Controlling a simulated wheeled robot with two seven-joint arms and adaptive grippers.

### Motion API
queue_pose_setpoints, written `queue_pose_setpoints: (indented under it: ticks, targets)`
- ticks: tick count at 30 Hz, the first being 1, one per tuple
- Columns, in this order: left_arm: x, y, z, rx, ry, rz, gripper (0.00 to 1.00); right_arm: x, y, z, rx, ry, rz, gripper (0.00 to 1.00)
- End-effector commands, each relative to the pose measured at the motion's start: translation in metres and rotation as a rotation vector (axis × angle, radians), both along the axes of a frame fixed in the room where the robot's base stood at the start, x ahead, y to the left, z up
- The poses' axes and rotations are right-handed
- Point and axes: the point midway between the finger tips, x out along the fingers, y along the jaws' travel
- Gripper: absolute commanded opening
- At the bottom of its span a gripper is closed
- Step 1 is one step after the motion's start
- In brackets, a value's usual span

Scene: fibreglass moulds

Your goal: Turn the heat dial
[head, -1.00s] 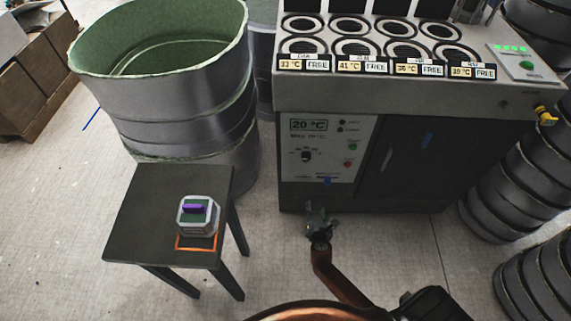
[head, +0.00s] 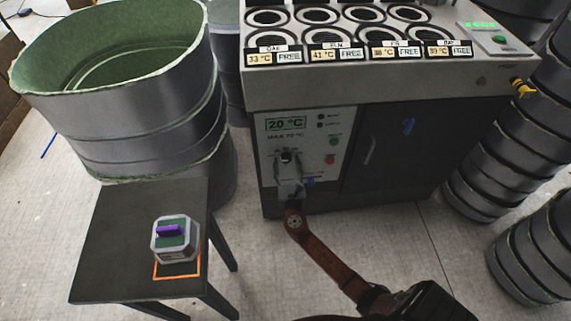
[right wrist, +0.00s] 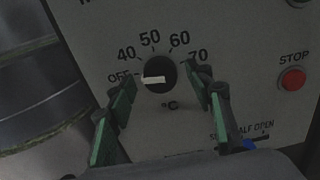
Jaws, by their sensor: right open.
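The heat dial (right wrist: 158,74) is a round black knob with a white bar, on a pale panel marked OFF, 40, 50, 60, 70 and °C. The bar lies nearly level, its left end towards OFF. My right gripper (right wrist: 162,100) is open, its green-padded fingers on either side below the dial; I cannot tell whether they touch it. In the head view my right gripper (head: 289,166) is in front of the control panel (head: 333,132) and partly covers the dial (head: 286,156). The display (head: 286,124) reads 20 °C. My left gripper is not in view.
A red STOP button (right wrist: 293,79) is right of the dial, and a slider (right wrist: 255,136) is below right. A dark stool (head: 120,225) with a small box (head: 175,240) stands left. A large metal drum (head: 130,110) is behind it. Dark ringed stacks (head: 505,150) stand right.

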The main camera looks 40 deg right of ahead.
Motion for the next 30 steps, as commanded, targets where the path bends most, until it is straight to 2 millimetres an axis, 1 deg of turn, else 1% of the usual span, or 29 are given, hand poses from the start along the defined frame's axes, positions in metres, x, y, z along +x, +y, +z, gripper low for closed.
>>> queue_pose_setpoints:
  ticks: [8,26,30]
  targets:
    - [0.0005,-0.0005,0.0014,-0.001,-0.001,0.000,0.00,0.0013,-0.0010,0.0002,0.000,0.000,0.000,0.47]
    - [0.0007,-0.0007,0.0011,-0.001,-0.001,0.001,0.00,0.0011,-0.0007,-0.0001,0.001,0.001,0.000,0.06]
    - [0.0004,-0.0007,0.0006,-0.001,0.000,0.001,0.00,0.0011,-0.0005,-0.0003,0.006,-0.002,0.001,0.06]
